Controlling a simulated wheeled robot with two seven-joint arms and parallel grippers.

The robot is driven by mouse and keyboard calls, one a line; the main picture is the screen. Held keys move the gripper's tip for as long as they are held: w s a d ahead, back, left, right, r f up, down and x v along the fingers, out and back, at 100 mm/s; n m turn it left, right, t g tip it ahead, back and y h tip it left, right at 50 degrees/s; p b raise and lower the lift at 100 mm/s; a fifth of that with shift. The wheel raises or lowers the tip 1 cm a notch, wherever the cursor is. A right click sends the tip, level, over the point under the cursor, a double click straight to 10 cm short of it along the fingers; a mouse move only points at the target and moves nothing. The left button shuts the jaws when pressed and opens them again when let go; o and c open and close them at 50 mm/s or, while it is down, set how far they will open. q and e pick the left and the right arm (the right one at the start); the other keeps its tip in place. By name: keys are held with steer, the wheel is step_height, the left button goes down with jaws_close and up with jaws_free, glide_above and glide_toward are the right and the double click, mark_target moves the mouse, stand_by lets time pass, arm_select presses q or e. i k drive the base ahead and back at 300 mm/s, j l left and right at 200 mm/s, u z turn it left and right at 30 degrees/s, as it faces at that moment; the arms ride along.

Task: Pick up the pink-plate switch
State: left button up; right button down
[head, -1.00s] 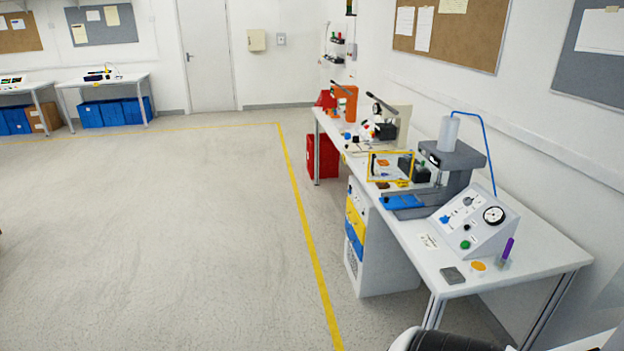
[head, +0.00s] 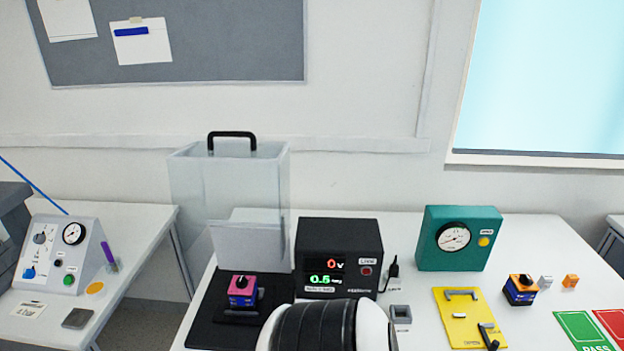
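The pink-plate switch (head: 243,290) has a pink top plate with a dark knob and a blue-and-dark body. It sits upright on a black base (head: 208,318) on the white table, left of the middle of the head view. A second switch with an orange plate (head: 520,289) and a dark knob stands on the table at the right. Neither of my grippers is in view. A rounded black-and-white part of my own arm shows at the bottom middle, just right of the pink-plate switch, and hides part of the table.
A clear cover (head: 230,190) with a black handle stands behind the pink-plate switch. A black meter box (head: 340,232) is to its right. A teal gauge box (head: 458,260), a yellow plate (head: 452,320) and green and red mats (head: 582,330) lie further right. A separate bench (head: 135,215) is at left.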

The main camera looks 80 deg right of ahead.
mark_target(244, 299)
steer(key=z, duration=2.05)
